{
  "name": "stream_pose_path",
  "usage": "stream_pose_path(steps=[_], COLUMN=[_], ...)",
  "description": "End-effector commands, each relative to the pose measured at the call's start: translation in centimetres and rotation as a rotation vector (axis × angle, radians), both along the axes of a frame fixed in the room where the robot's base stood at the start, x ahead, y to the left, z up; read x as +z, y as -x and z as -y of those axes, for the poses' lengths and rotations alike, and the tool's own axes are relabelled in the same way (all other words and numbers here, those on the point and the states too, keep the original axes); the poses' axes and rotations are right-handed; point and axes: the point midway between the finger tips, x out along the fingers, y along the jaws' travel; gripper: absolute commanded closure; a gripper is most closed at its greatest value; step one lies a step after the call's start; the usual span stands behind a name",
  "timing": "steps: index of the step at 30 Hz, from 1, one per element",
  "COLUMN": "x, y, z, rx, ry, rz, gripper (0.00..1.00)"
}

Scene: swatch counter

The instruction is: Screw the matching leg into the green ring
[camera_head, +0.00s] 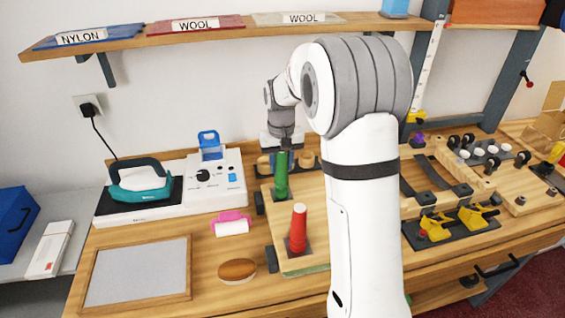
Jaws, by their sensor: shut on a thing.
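My gripper (284,149) points down and is shut on the top of the green leg (281,176). The green leg is upright, with its lower end at a dark plate on the far left part of the wooden board (312,212). I cannot tell whether it is seated there or just above. The green ring is not distinct; it may be hidden at the leg's foot. A red leg (298,230) stands upright on a dark plate at the board's near left corner. My arm covers the right part of the board.
Dark clamps (273,258) sit along the board's left edge. A pink-and-white roller (232,224), a brown oval block (237,270) and a framed grey panel (137,272) lie left. An iron (142,178) stands behind them. Yellow clamps (473,217) are right. A shelf (240,30) hangs above.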

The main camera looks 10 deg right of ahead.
Motion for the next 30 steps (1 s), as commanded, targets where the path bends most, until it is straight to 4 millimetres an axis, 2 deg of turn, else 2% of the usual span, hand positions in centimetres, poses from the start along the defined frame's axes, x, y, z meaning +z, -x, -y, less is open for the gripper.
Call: stream_pose_path(steps=[30], x=[-1.1], y=[0.0], z=[-0.1], rx=[0.001], ry=[0.000], rz=[0.000], gripper=[0.91])
